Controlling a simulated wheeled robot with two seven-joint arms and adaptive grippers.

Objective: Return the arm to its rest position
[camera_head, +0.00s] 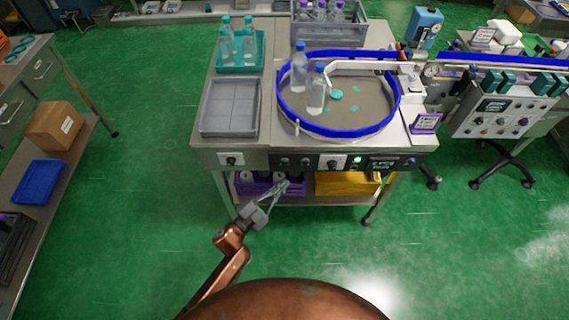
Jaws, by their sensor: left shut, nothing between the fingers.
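My left arm (228,262) reaches up from the bottom of the head view, copper-coloured and bent at the wrist. Its grey left gripper (279,189) points up and to the right, shut and empty. It shows in front of the lower shelf of the machine cart, below the cart's front panel (320,161). I cannot tell if it touches anything there. My right gripper is not in view.
The cart carries a blue-rimmed round turntable (360,100) with two clear bottles, an empty grey tray (229,106) and a teal tray (224,66) of bottles. A purple crate (243,186) and a yellow bin (345,185) sit below. Green floor (130,210) is clear at left.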

